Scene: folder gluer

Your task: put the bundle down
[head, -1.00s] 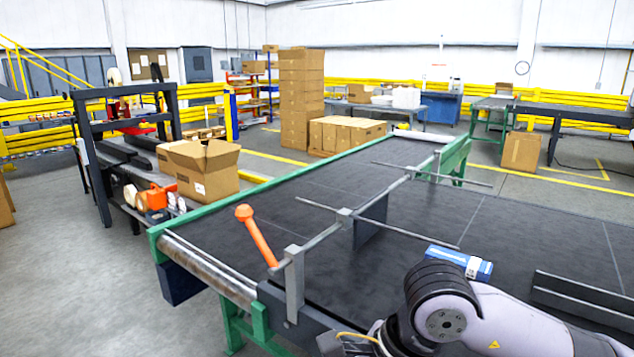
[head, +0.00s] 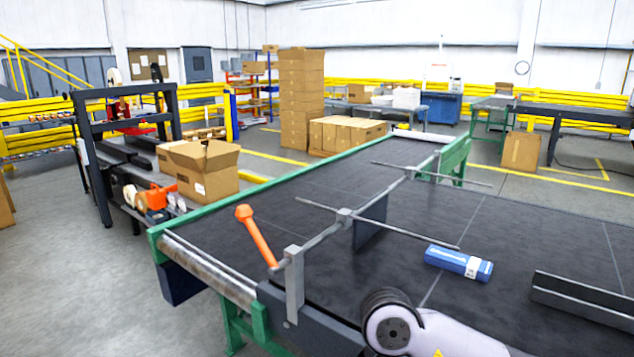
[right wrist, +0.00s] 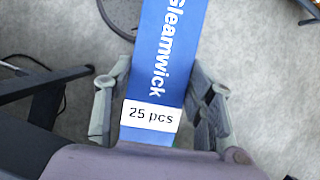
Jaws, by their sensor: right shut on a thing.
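A long blue bundle (right wrist: 163,75) with the name "Gleamwick" and a white "25 pcs" label fills the middle of the right wrist view. My right gripper (right wrist: 160,92) is shut on it, with a grey finger against each side. Grey concrete floor shows behind the held bundle. In the head view my right gripper is out of the picture; only part of an arm shows at the bottom. Another blue bundle (head: 458,262) with a white label lies flat on the dark belt (head: 400,275). My left gripper is in neither view.
A grey metal guide (head: 585,300) lies on the belt at the right. Thin rods and an orange-handled lever (head: 257,235) stand over the belt's near left part. An open carton (head: 205,170) stands beyond the belt's left edge. Bare belt surrounds the lying bundle.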

